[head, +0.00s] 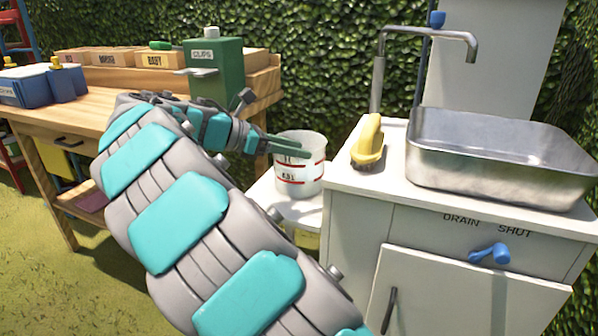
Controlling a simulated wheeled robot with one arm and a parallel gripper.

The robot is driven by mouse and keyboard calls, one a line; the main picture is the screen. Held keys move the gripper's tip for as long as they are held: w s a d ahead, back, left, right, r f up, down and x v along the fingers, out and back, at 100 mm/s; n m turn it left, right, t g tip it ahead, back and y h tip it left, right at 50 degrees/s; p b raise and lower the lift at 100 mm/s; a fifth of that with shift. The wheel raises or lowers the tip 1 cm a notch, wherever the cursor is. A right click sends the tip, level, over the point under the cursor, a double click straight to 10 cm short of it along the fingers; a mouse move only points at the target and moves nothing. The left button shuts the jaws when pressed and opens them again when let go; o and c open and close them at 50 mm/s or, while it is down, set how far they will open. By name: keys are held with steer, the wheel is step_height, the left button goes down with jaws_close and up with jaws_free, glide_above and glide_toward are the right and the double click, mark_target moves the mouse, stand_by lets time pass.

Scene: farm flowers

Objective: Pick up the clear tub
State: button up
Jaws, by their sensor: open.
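The clear tub (312,182) is a whitish, see-through round container with red bands and dark markings. It stands upright on a low white surface (262,193), left of the sink cabinet. My gripper (297,147) reaches in from the left, and its thin green fingers overlap the tub's upper left side in the picture. The gripper is open. I cannot tell whether the fingers touch the tub, pass over its rim or are in front of it.
A yellow-handled brush (368,142) lies on the white cabinet's (360,185) counter, close right of the tub. A metal basin (480,160) and tap (377,75) are farther right. A wooden bench (62,110) with a green dispenser (215,75) stands behind my arm.

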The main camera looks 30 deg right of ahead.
mark_target(316, 154)
steer(key=x, duration=0.4)
steer(key=shift+s+f, duration=0.1)
steer(key=shift+a, duration=0.1)
steer(key=shift+c, duration=0.2)
jaws_close()
stand_by(1.0)
